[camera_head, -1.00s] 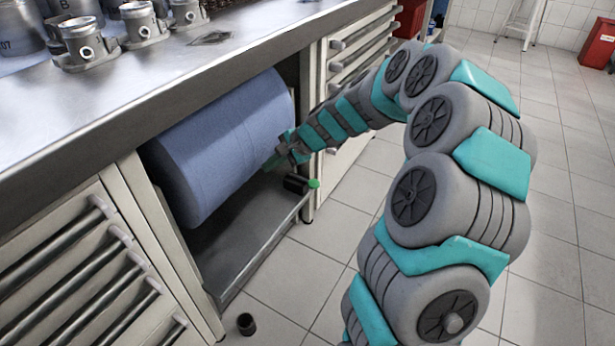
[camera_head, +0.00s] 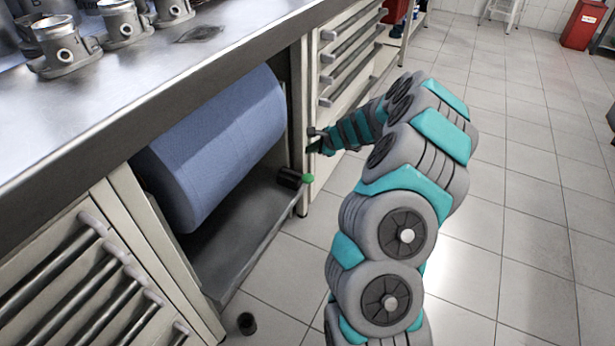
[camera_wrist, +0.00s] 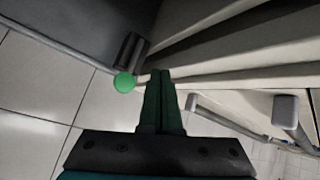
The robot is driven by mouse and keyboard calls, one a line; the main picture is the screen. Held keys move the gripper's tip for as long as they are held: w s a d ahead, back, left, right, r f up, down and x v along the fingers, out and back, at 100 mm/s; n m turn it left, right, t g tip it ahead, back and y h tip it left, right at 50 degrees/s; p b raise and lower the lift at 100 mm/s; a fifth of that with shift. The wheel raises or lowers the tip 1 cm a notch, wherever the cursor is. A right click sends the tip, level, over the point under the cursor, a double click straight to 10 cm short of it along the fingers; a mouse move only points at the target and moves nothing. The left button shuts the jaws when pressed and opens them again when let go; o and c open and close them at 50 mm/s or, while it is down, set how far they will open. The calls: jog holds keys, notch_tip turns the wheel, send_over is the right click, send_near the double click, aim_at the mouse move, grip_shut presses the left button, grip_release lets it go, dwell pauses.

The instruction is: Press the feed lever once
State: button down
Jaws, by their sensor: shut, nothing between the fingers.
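The feed lever (camera_head: 290,178) is a short black cylinder with a green knob (camera_head: 308,178) at the right end of the dispenser shelf. A large blue paper roll (camera_head: 215,150) lies above that shelf. My gripper (camera_head: 311,143) is shut and empty, above the green knob and apart from it, beside the cabinet's upright post. In the wrist view the two fingers (camera_wrist: 160,74) are together, and the green knob (camera_wrist: 124,82) shows just left of their tips. The lever's black body (camera_wrist: 131,50) shows above the knob there.
The steel bench top (camera_head: 150,85) overhangs the roll bay and carries metal engine parts. Drawers with bar handles (camera_head: 90,260) stand at left, and more drawers (camera_head: 350,60) at right. Floor at right is clear.

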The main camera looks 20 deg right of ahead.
jog(key=shift+f, duration=0.1)
jog(key=b, duration=0.6)
send_over(310, 177)
jog(key=f, duration=0.7)
jog(key=shift+s+d, duration=0.1)
jog(key=shift+s, duration=0.15)
jog(key=shift+f+b, duration=0.5)
jog(key=shift+f, duration=0.3)
jog(key=shift+f, duration=0.1)
dwell(0.5)
jog(key=shift+f, duration=0.3)
jog(key=shift+f+b, duration=1)
jog(key=shift+f, duration=0.55)
dwell(1.6)
jog(key=shift+r, duration=0.1)
dwell(0.5)
jog(key=shift+r+p, duration=1.7)
jog(key=shift+r, duration=0.2)
